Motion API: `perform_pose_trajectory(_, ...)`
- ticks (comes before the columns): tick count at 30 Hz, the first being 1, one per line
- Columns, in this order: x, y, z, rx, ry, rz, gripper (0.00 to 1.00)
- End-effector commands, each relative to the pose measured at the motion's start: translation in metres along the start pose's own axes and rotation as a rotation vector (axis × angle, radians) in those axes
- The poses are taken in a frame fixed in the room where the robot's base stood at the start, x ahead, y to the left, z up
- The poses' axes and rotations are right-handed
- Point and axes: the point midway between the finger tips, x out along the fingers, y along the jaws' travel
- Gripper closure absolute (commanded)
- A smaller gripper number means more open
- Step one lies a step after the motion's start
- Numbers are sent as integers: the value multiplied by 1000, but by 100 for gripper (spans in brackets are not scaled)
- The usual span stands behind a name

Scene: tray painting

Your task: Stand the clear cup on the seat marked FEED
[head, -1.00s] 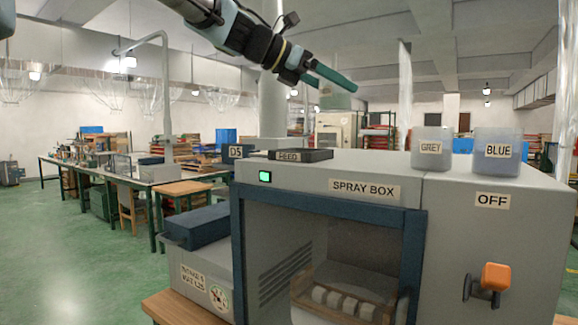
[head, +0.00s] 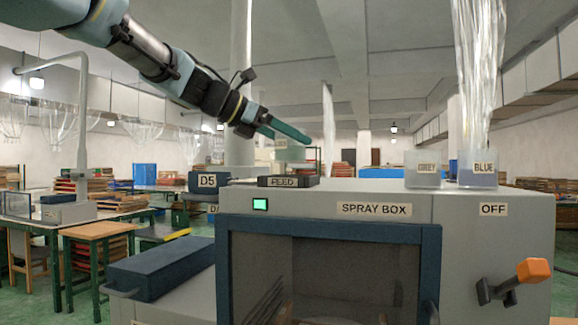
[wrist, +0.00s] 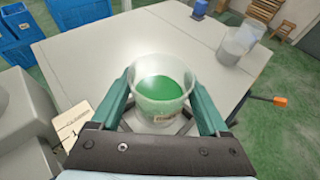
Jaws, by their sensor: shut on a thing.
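My gripper (head: 288,133) is shut on a clear cup (head: 291,153), which hangs above the spray box top and looks faint in the head view. In the wrist view the cup (wrist: 162,72) sits upright between the two teal fingers, and green shows inside it. A small label on its side is too blurred to read. The seat marked FEED (head: 288,182) is a low dark block on the left of the spray box top. The cup is above it in the head view, with a gap between them. The wrist view does not clearly show the seat.
A GREY cup (head: 423,174) and a BLUE cup (head: 478,177) stand on the right of the spray box (head: 325,205) top. A D5 block (head: 208,182) is left of FEED. An orange-handled lever (head: 533,270) sticks out beside OFF. The middle of the top is clear.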

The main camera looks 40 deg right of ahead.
Motion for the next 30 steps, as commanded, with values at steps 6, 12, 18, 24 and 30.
perform_pose_trajectory(6, 9, 0, -22, -3, 0, -1, 85)
perform_pose_trajectory(12, 17, 0, -40, 0, -1, 0, 85)
perform_pose_trajectory(18, 17, 0, -41, 1, -1, 0, 85)
perform_pose_trajectory(24, 19, 0, -45, 1, -1, 0, 21)
perform_pose_trajectory(30, 18, 0, -44, 1, -1, 0, 0)
